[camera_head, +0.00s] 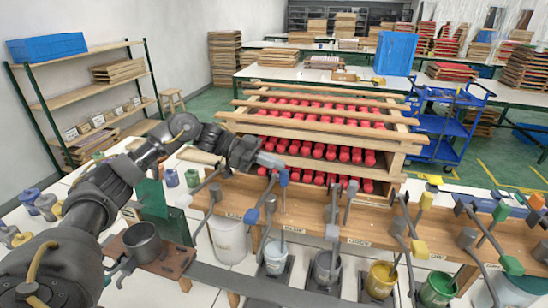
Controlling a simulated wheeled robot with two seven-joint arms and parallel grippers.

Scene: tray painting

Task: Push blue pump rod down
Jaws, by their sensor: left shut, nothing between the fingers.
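The blue pump rod has a blue cap (284,177) on a thin grey shaft and stands upright at the wooden pump bench (310,205). My left gripper (276,160) is shut, with nothing between its fingers. Its tip is just above and slightly left of the blue cap. I cannot tell whether they touch. Another blue piece (251,216) sits lower on the left. A cup with pale blue paint (275,254) stands below the bench front. My right gripper is not in view.
More pumps stand along the bench to the right, with yellow (419,249) and green (512,265) parts. Behind is a wooden rack (235,119) of red items. A metal pot (143,243) stands at the lower left beside my arm.

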